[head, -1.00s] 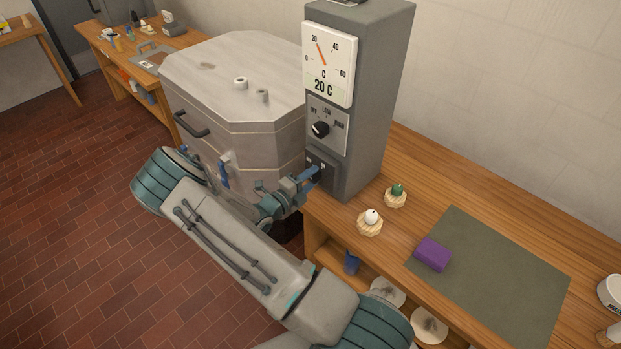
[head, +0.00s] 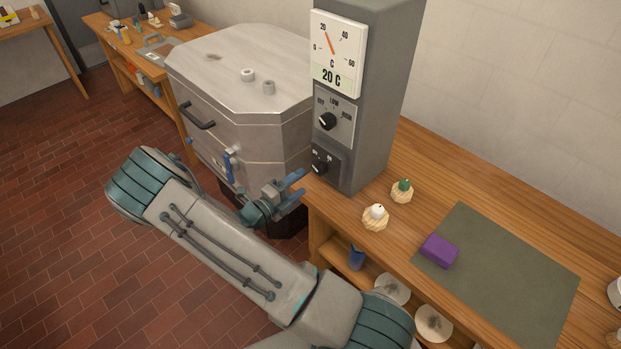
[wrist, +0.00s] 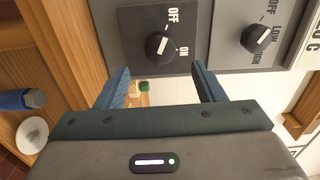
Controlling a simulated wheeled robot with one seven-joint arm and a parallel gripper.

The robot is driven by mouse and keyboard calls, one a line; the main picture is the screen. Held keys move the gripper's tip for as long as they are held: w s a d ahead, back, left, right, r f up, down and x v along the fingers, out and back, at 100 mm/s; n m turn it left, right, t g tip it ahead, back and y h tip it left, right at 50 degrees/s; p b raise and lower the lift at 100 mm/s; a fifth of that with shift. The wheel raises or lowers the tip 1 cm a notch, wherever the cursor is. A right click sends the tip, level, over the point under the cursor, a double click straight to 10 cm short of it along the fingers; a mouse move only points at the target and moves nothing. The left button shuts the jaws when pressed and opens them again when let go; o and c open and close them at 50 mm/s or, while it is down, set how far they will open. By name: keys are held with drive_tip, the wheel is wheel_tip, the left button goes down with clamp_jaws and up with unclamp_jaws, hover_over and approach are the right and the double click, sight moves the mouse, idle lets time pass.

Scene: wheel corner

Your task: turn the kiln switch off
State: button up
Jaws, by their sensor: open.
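The kiln switch is a black knob (head: 319,167) on a dark plate low on the grey control column. In the wrist view the knob (wrist: 158,44) sits between the lines of my two fingers, with OFF and ON printed beside it. Its white mark appears to point toward OFF. My gripper (head: 298,185) is left of and below the switch, apart from it. In the wrist view my gripper (wrist: 161,75) is open, its two blue fingers spread with nothing between them.
A second knob (head: 327,121) marked OFF, LOW and HIGH sits above the switch, under a dial (head: 337,53) reading 20 C. The kiln (head: 240,90) stands to the left.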

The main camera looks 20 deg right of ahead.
drive_tip(key=v, duration=0.6)
drive_tip(key=shift+b, duration=0.45)
drive_tip(key=s+d+r+m+g+y, duration=0.3)
drive_tip(key=s+r+m+g+y, duration=0.65)
drive_tip(key=m, duration=1.15)
drive_tip(key=s+a+r+m+t+y, duration=0.2)
drive_tip(key=s+r+m+t+y, duration=0.1)
drive_tip(key=s+r+m, duration=0.2)
drive_tip(key=s+a+r+m+t+y, duration=0.3)
drive_tip(key=s+r+m, duration=0.3)
drive_tip(key=m, duration=0.8)
wheel_tip(320, 180, up, 3)
drive_tip(key=shift+s+a+f+t+y, duration=0.1)
drive_tip(key=shift+s+a+t+y, duration=0.15)
drive_tip(key=shift+t+y, duration=0.35)
